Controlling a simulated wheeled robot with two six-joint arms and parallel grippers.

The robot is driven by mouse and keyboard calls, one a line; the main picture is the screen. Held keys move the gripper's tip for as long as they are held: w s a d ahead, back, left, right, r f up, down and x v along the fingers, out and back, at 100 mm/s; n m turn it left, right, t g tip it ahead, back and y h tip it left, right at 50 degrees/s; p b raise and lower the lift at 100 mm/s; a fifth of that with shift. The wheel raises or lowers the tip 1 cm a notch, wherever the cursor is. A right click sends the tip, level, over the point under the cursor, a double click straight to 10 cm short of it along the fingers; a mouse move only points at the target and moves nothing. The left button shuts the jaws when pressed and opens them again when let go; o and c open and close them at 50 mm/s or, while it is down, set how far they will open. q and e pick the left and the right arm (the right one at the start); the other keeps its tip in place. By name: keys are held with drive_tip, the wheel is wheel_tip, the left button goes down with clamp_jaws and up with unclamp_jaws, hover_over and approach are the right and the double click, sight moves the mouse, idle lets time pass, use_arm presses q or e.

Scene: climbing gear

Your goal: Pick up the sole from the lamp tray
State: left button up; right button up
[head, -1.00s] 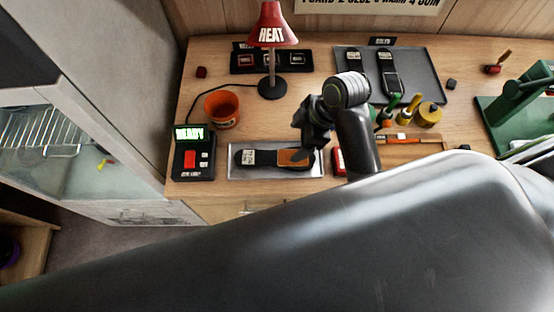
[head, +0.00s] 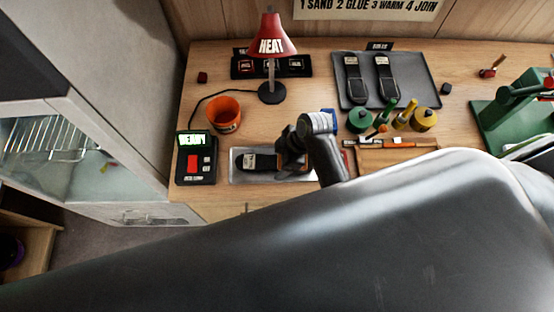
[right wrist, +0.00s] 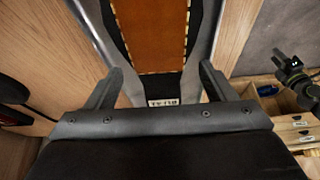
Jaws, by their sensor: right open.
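The sole is black with a tan-orange panel and a small white label. In the head view the sole (head: 258,161) lies in the silver lamp tray (head: 236,179), its right part hidden behind my right gripper (head: 290,160). In the right wrist view the sole (right wrist: 152,35) runs up from between the fingertips of my right gripper (right wrist: 158,78). The fingers are open, one on each side of its labelled end. I cannot tell whether they touch it.
A red HEAT lamp (head: 271,50) stands behind the tray. An orange cup (head: 222,112) and a control box with a green display (head: 196,160) are to the left. Glue pots (head: 424,119) stand to the right. A grey tray (head: 425,78) holds two dark soles.

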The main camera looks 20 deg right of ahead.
drive_tip(key=shift+a+f, duration=0.1)
drive_tip(key=shift+f, duration=0.1)
drive_tip(key=shift+c, duration=0.4)
drive_tip(key=c, duration=0.9)
drive_tip(key=shift+w, duration=0.1)
drive_tip(key=shift+c, duration=1.1)
drive_tip(key=shift+r, duration=0.15)
